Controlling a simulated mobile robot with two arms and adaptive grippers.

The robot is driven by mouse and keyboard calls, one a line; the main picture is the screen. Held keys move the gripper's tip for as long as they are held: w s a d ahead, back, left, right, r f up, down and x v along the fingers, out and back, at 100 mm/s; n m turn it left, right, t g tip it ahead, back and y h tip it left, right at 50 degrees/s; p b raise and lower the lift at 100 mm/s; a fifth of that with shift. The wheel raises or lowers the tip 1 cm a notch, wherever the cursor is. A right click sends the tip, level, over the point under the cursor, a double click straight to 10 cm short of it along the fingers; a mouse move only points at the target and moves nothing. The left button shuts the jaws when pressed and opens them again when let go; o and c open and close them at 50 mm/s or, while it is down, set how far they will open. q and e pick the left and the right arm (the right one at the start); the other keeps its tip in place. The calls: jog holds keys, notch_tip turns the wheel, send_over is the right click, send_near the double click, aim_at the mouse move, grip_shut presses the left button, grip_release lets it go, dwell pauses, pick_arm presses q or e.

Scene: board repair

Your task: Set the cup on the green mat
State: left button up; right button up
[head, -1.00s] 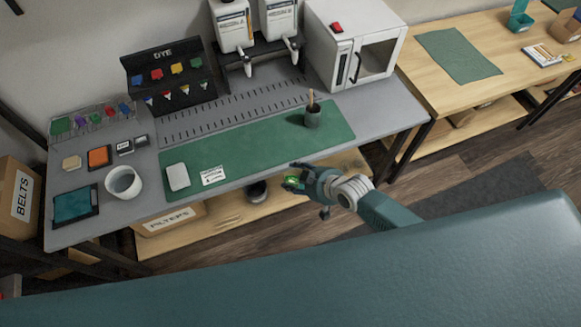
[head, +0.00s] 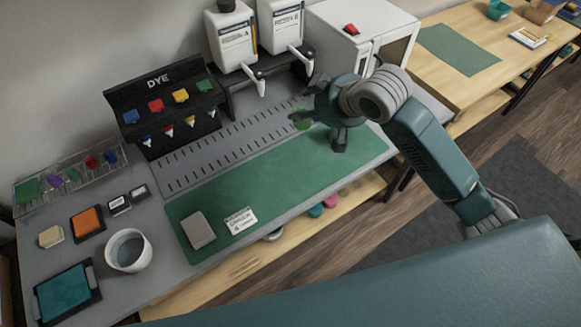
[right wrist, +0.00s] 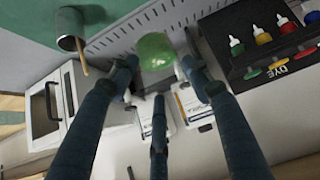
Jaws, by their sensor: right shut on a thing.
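A white cup (head: 128,252) with a grey inside stands upright on the grey bench top, left of the green mat (head: 290,172). My right gripper (head: 302,112) is above the back right part of the mat, far from the white cup. It is shut on a small green translucent object (head: 302,120), which shows as a rounded green piece (right wrist: 155,50) between the fingers in the right wrist view. A dark grey cup (right wrist: 70,28) with a stick in it stands on the mat in the right wrist view; in the head view my gripper largely hides it. My left gripper is out of view.
A grey block (head: 198,230) and a white card (head: 240,220) lie on the mat's left end; its middle is clear. Behind are a dye rack (head: 160,85), two dispensers (head: 232,40) and a white cabinet (head: 335,30). A tablet (head: 67,293) lies front left.

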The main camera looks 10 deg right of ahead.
jog(key=shift+f, duration=0.25)
jog(key=f, duration=0.9)
jog(key=f+p, duration=0.1)
jog(key=f, duration=0.8)
jog(key=shift+s+d+f, duration=0.15)
jog(key=shift+d+f, duration=0.05)
jog(key=shift+f, duration=0.3)
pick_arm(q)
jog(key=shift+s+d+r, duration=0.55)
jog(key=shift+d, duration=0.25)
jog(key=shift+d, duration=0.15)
pick_arm(e)
jog(key=shift+f, duration=0.15)
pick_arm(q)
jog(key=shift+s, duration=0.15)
pick_arm(e)
jog(key=o, duration=1.3)
